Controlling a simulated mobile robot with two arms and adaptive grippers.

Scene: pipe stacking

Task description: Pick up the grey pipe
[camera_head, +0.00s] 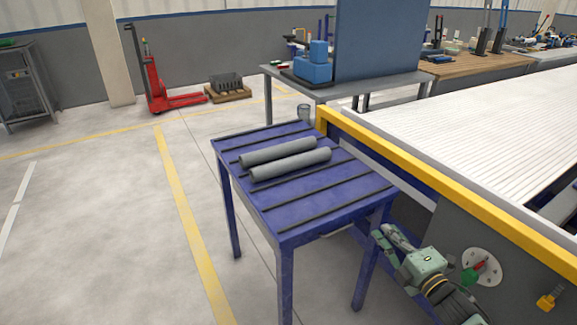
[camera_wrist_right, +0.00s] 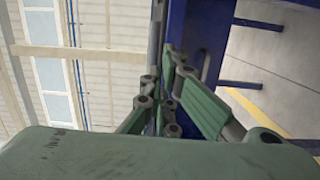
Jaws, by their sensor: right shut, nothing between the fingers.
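Two grey pipes lie side by side on the blue table in the head view: a far pipe (camera_head: 277,151) and a near pipe (camera_head: 290,164). They rest near the table's far left part, between dark strips. My right gripper (camera_head: 384,236) is low beside the table's near right corner, well away from both pipes. It is shut and empty. In the right wrist view the green fingers (camera_wrist_right: 163,85) show beside a blue part of the table (camera_wrist_right: 205,35); no pipe is clearly visible there. My left gripper is out of view.
The blue table (camera_head: 325,208) has bare room on its near half. A conveyor with a yellow rail (camera_head: 430,170) runs along its right side. A grey panel with a red and green control (camera_head: 482,268) stands right of my gripper. Open floor lies left of the table.

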